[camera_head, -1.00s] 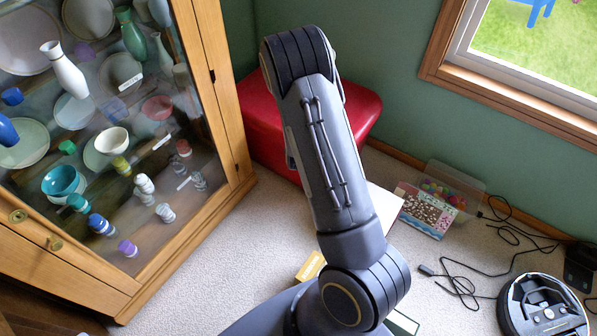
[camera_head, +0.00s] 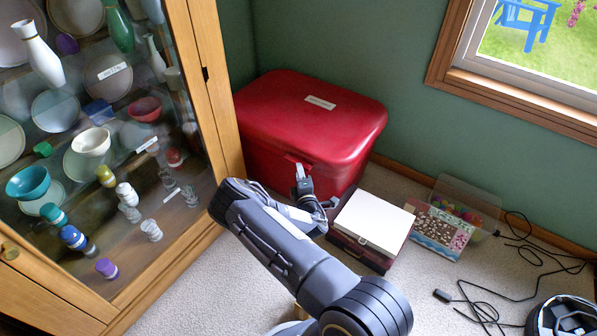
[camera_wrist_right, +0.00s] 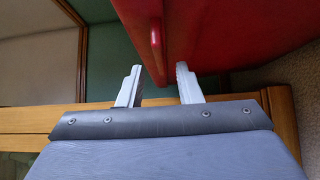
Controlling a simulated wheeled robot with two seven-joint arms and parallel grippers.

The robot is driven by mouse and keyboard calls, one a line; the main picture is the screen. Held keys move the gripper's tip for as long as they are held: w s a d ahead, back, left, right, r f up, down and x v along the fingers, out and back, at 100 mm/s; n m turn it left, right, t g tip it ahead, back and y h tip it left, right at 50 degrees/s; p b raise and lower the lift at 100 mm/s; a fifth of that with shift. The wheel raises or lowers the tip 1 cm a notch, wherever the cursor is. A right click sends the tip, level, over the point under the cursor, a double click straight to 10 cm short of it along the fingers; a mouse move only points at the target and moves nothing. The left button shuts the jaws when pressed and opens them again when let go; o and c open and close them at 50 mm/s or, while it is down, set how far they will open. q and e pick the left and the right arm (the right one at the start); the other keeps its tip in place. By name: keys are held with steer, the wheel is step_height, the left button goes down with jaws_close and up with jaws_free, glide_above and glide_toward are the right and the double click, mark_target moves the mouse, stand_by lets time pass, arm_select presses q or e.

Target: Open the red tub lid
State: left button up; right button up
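The red tub (camera_head: 270,155) stands on the carpet in the corner behind the cabinet. Its red lid (camera_head: 290,118) is down and bears a white label. My right gripper (camera_head: 301,172) is at the tub's front, by a small tab at the lid's front edge. In the right wrist view, the gripper (camera_wrist_right: 160,88) has its two fingers apart. The tub (camera_wrist_right: 225,35) fills the upper right, and a red protruding edge (camera_wrist_right: 156,35) lies just ahead of the gap. I cannot tell whether a finger touches it. My left gripper is not in view.
A glass-fronted wooden cabinet (camera_head: 208,90) with dishes stands close on the left. Right of the tub are a white-topped box (camera_head: 372,222), a picture box (camera_head: 438,228) and a clear bin (camera_head: 470,200). A cable (camera_head: 485,305) lies on the carpet at lower right.

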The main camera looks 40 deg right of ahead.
steer(key=shift+x, duration=1.45)
jaws_close()
